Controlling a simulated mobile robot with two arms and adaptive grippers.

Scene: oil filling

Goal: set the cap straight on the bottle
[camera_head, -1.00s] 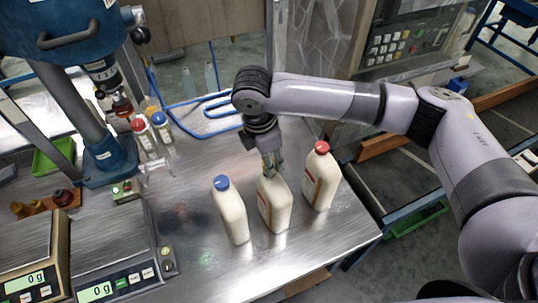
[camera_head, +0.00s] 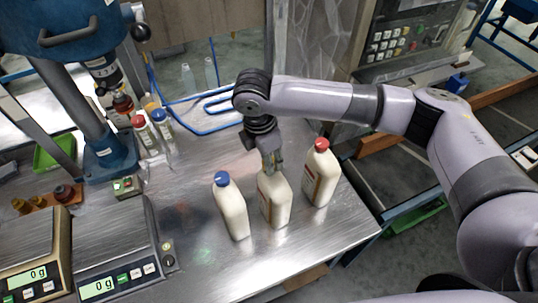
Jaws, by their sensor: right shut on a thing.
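Three white bottles stand upright on the metal table (camera_head: 300,245). The left bottle (camera_head: 233,214) wears a blue cap (camera_head: 221,178), and the right bottle (camera_head: 322,180) wears a red cap (camera_head: 321,144). The middle bottle (camera_head: 275,203) stands between them. My right gripper (camera_head: 270,168) points down at the top of the middle bottle. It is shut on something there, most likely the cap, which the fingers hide. I cannot tell whether that cap sits straight. My left gripper is not in view.
Two scales (camera_head: 108,283) stand at the front left. A blue machine (camera_head: 85,35) with a column stands at the back left, near small capped bottles (camera_head: 163,127). The table's right edge is close to the red-capped bottle.

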